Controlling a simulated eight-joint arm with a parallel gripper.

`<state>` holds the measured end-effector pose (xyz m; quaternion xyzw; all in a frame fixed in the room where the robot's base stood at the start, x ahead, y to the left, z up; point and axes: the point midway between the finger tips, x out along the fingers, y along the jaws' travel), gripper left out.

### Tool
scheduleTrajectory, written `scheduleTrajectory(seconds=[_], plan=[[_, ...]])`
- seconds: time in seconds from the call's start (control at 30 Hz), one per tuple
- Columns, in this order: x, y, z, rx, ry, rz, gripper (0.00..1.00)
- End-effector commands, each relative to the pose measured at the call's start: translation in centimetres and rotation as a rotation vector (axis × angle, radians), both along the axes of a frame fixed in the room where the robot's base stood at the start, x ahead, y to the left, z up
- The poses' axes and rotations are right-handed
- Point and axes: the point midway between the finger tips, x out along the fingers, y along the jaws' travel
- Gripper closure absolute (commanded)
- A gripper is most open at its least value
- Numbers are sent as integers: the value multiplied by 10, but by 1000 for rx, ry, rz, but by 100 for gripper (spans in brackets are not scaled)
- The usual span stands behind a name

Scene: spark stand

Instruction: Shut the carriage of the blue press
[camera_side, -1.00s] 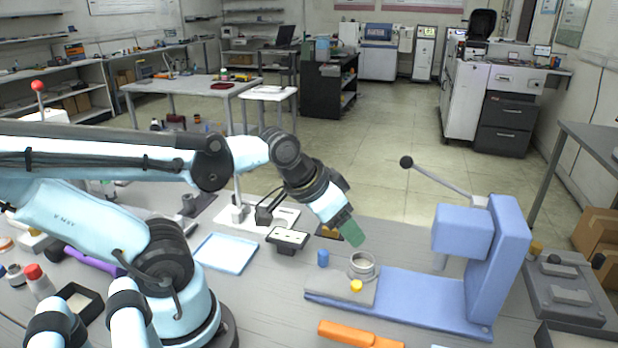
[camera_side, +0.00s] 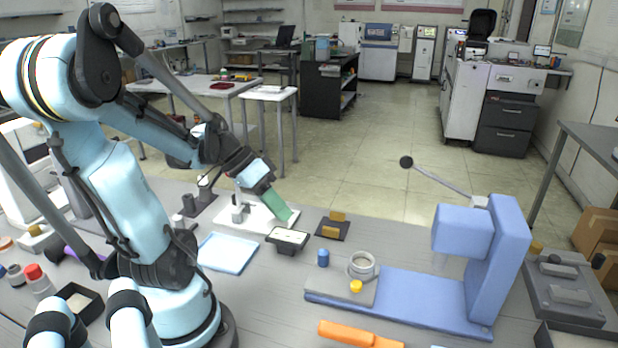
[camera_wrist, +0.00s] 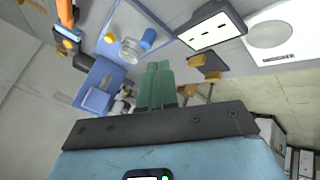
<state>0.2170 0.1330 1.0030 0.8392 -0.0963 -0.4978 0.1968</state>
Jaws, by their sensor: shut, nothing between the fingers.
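The blue press (camera_side: 495,262) stands at the right of the bench, its lever with a black ball (camera_side: 406,162) raised to the upper left. Its grey carriage plate (camera_side: 325,288) is at the left end of the blue base, clear of the press head (camera_side: 462,231). The carriage carries a metal ring (camera_side: 361,266), a yellow knob (camera_side: 356,286) and a blue peg (camera_side: 323,258). My gripper (camera_side: 288,215), with green fingers, is shut and empty, up and left of the carriage, touching nothing. In the wrist view its fingers (camera_wrist: 158,70) are together, with the press (camera_wrist: 98,88) beyond.
A light blue tray (camera_side: 228,252) lies to the left. An orange tool (camera_side: 355,335) lies before the press. A grey fixture (camera_side: 568,290) stands right of it.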

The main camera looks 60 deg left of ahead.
Motion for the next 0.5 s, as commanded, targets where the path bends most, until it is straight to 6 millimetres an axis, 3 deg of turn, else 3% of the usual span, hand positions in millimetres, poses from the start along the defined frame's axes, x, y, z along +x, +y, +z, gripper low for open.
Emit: scheduleTrajectory(seconds=[0.5], plan=[[25,-19,-41,1,2,-4,100]])
